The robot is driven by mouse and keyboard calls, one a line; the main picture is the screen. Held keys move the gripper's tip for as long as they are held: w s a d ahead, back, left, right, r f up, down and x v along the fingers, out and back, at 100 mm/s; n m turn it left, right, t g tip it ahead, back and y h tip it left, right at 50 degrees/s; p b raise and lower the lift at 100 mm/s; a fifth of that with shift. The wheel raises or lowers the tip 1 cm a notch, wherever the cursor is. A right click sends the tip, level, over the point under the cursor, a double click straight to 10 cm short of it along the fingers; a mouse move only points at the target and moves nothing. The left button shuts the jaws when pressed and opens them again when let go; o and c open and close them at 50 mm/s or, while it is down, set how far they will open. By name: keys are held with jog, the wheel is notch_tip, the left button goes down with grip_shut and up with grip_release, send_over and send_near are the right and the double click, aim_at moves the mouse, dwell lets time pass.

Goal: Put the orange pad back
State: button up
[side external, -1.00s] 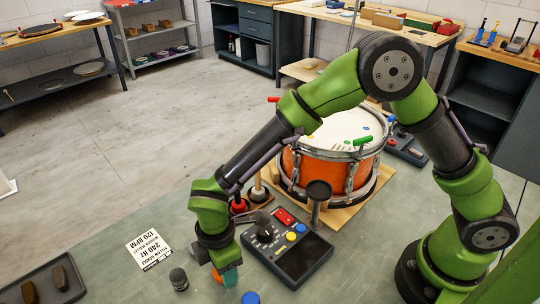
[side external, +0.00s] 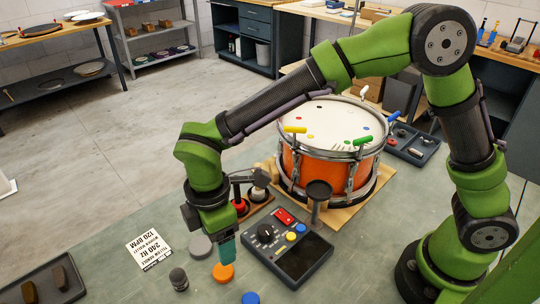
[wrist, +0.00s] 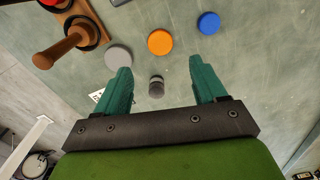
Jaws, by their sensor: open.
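The orange pad (side external: 223,273), a flat round disc, lies on the green bench top in front of the control box. It also shows in the wrist view (wrist: 160,42), between a grey pad (wrist: 118,57) and a blue pad (wrist: 208,23). My gripper (wrist: 158,68) is open and empty, its two teal fingers apart. In the side view my gripper (side external: 225,258) hangs just above and behind the orange pad, apart from it. The grey pad (side external: 200,246) lies to its left and the blue pad (side external: 250,298) at the bottom edge.
A small dark knob-topped cylinder (side external: 178,279) stands left of the orange pad. The control box (side external: 288,250) is to the right, the orange drum (side external: 328,165) behind it. A printed card (side external: 149,250) and a dark tray (side external: 42,284) lie at left. Bench between card and tray is clear.

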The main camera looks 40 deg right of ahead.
jog(key=d+r+m+t+y, duration=0.1)
jog(key=d+r+m+t, duration=0.2)
jog(key=d+r+m, duration=0.7)
jog(key=s+d+r+m+t, duration=0.2)
jog(key=s+d+m, duration=0.2)
jog(key=d, duration=0.4)
jog(key=s+d+r+m+t+y, duration=0.1)
jog(key=s+d+r+m+t, duration=0.1)
jog(key=s+d+m, duration=0.3)
jog(key=d+m, duration=0.1)
jog(key=d, duration=0.2)
jog(key=shift+s, duration=0.25)
